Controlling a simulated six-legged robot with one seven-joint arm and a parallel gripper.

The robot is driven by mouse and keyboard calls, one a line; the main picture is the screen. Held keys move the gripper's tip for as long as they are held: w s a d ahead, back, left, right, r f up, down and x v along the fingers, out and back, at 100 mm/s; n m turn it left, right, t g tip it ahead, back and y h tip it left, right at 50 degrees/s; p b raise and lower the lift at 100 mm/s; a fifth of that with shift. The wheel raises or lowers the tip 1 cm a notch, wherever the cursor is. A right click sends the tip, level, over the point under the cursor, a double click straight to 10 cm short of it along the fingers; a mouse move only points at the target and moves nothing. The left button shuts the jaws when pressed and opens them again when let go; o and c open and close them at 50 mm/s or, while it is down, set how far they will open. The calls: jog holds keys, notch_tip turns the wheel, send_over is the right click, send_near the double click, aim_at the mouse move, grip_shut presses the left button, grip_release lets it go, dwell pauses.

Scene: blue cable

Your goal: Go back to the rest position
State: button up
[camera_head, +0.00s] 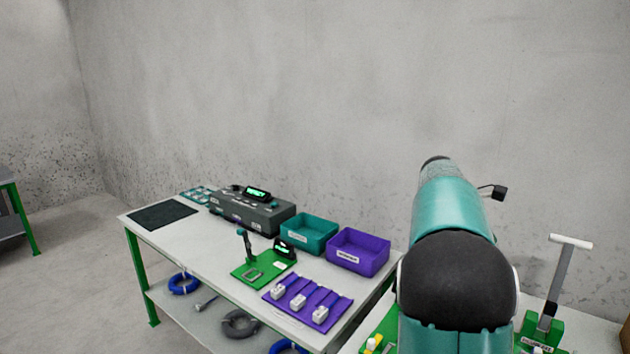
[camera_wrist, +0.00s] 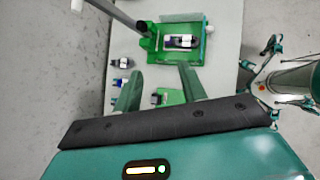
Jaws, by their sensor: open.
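My gripper (camera_wrist: 160,86) shows in the wrist view with its two green fingers apart and nothing between them. It is above a white table (camera_wrist: 228,55), with a green fixture (camera_wrist: 202,28) in front of the fingers. The fixture holds a dark part (camera_wrist: 181,41). In the head view my teal and black arm rises at the right, and the gripper's fingers cannot be made out there.
A white table (camera_head: 172,232) on green legs holds a grey device (camera_head: 252,214), a teal bin (camera_head: 309,232), a purple bin (camera_head: 358,251), a green board (camera_head: 262,268) and a purple holder (camera_head: 307,301). A blue cable coil (camera_head: 184,284) lies below. A lever press (camera_head: 555,285) stands right of my arm.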

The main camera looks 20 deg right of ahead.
jog(key=s+a+m+t+y, duration=0.2)
jog(key=a+m+t+y, duration=0.4)
jog(key=a, duration=2.4)
jog(key=s+a+f+m+t, duration=0.1)
jog(key=s+a+f, duration=0.1)
jog(key=a, duration=0.3)
jog(key=s+a+f+m+t, duration=0.1)
jog(key=s+a+f, duration=0.1)
jog(key=s+a, duration=0.2)
jog(key=s+a+f+t+y, duration=0.1)
jog(key=s+a, duration=0.3)
jog(key=a, duration=0.4)
jog(key=shift+f+m+t, duration=0.4)
jog(key=shift+f+t, duration=0.1)
jog(key=shift+f, duration=0.3)
jog(key=shift+d, duration=0.1)
jog(key=shift+c, duration=0.5)
jog(key=shift+d, duration=0.15)
